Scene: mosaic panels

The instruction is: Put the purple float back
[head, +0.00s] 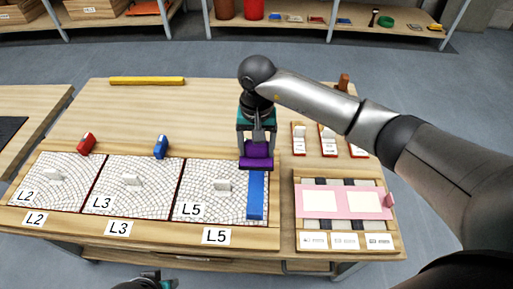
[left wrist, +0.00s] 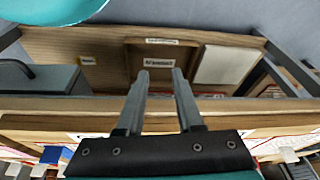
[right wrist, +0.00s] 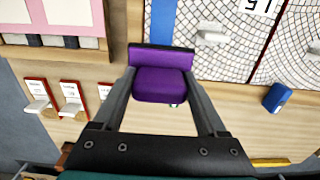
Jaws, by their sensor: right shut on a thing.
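The purple float (head: 256,155) is held in my right gripper (head: 257,140), over the top right corner of panel L5. In the right wrist view the purple float (right wrist: 161,80) sits between the two fingers of my right gripper (right wrist: 162,85), with a dark plate along its far edge. Whether it touches the table cannot be told. My left gripper (left wrist: 158,75) has its fingers apart with nothing between them, in front of the table's edge. In the head view only a bit of the left arm shows at the bottom.
Panels L2 (head: 75,185), L3 (head: 120,200) and L5 (head: 200,205) lie in a row, each with a pale handled piece. A blue strip (head: 256,195) lies on L5's right side. A red tool (head: 86,143) and blue tool (head: 160,147) stand behind. A pink-framed rack (head: 312,202) is at right.

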